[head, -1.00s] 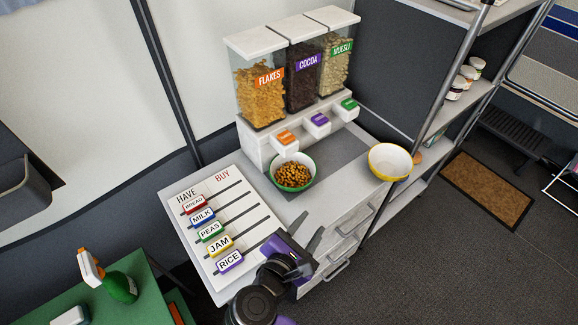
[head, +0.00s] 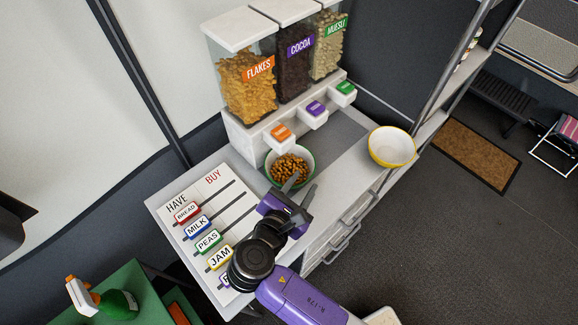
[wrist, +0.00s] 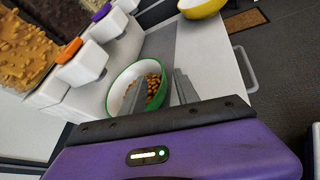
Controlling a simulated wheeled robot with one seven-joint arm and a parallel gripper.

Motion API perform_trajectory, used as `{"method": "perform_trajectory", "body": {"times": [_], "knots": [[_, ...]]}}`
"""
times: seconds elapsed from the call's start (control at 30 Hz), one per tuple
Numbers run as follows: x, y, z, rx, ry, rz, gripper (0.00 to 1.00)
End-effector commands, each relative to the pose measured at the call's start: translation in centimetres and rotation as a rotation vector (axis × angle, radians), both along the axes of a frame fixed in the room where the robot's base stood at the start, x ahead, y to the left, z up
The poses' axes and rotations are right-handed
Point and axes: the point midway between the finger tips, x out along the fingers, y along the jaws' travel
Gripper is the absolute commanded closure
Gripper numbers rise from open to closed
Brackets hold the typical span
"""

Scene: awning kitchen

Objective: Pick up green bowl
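The green bowl (head: 312,158) has a green outside and a white inside, and it holds brown cereal balls. It stands upright on the counter below the cereal dispenser. In the wrist view the green bowl (wrist: 119,97) is just beyond the fingers, which hide part of its right side. Whether a finger touches the rim I cannot tell.
A cereal dispenser (head: 237,131) with three bins stands behind the bowl, its spouts close above it. A yellow bowl (head: 392,146) stands at the counter's right edge. A shopping board (head: 232,218) with word tiles lies to the left. Bare counter lies between the two bowls.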

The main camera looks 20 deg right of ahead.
Motion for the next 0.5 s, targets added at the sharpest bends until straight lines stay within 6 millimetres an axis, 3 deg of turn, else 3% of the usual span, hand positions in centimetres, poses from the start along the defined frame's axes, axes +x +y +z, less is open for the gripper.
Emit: {"method": "perform_trajectory", "body": {"times": [0.3,0.5], "knots": [[2.5,-3.1,-1.5,-0.001,0.000,-0.002,0.63],[3.1,-3.8,-1.9,0.001,-0.001,0.000,0.63]]}}
